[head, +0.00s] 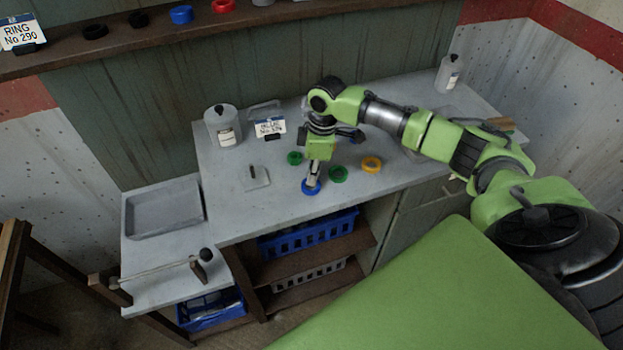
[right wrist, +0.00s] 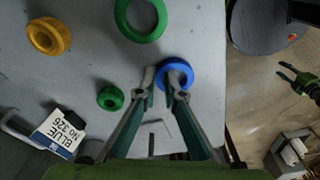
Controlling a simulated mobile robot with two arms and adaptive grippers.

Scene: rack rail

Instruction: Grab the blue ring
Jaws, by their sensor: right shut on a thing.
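The blue ring (head: 311,187) is at the front edge of the grey worktop. My right gripper (head: 313,181) points straight down at it. In the right wrist view, the fingertips of my right gripper (right wrist: 163,84) are on either side of the near wall of the blue ring (right wrist: 185,68), one finger in its hole and one outside. The gripper is shut on that wall. I cannot tell whether the ring is clear of the worktop. My left gripper (right wrist: 288,74) shows small and dark at the right of the right wrist view, its fingers apart and empty.
A small green ring (head: 295,158), a larger green ring (head: 338,174) and a yellow ring (head: 371,164) lie close by. A label stand (head: 270,127), a jar (head: 223,126) and a small plate with a peg (head: 255,178) stand left. A grey tray (head: 164,207) is further left.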

